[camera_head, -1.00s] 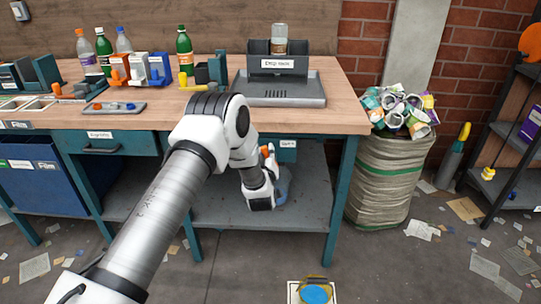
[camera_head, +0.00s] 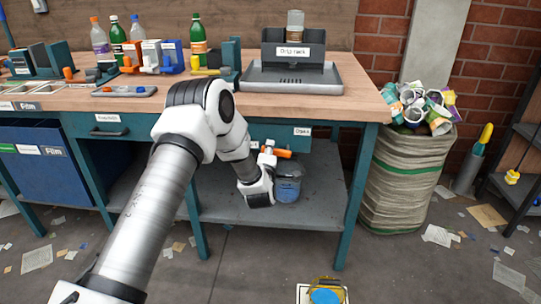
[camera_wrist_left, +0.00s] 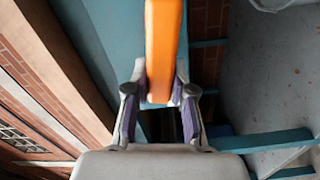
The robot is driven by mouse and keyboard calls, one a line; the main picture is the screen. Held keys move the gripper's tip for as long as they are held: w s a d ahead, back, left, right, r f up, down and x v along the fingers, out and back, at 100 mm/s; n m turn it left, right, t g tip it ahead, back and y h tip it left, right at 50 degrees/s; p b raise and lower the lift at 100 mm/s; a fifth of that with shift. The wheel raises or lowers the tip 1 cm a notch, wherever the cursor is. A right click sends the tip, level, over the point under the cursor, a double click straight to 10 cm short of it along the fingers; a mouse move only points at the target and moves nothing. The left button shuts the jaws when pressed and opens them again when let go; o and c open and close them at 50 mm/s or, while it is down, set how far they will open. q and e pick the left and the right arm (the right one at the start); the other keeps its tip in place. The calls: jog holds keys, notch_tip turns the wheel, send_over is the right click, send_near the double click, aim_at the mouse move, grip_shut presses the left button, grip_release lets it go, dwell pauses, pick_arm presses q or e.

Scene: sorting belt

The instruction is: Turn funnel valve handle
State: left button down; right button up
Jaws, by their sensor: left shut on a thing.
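The orange valve handle (camera_head: 284,154) is below the front edge of the bench, above a clear bucket with blue contents (camera_head: 288,186). My left gripper (camera_head: 268,150) is shut on this handle. In the left wrist view the handle (camera_wrist_left: 163,45) is a long flat orange bar between the purple-lined fingers of the gripper (camera_wrist_left: 160,88), running away from the palm. The funnel and the valve body cannot be made out; my left arm covers part of that area. My right gripper is not in view.
The bucket stands on the grey lower shelf (camera_head: 318,211). The teal bench leg (camera_head: 353,195) is to its right. A grey rack (camera_head: 292,50) with a jar stands on the bench top (camera_head: 365,105). A full sack (camera_head: 405,185) stands right of the bench.

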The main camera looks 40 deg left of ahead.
pick_arm(q)
jog(key=shift+f+n+b, duration=0.7)
jog(key=shift+n+b, duration=0.35)
jog(key=shift+n, duration=0.15)
jog(key=c, duration=1)
grip_release()
jog(key=shift+o, duration=0.2)
jog(key=shift+s, duration=0.1)
jog(key=v, duration=1.2)
jog(key=shift+a, duration=0.1)
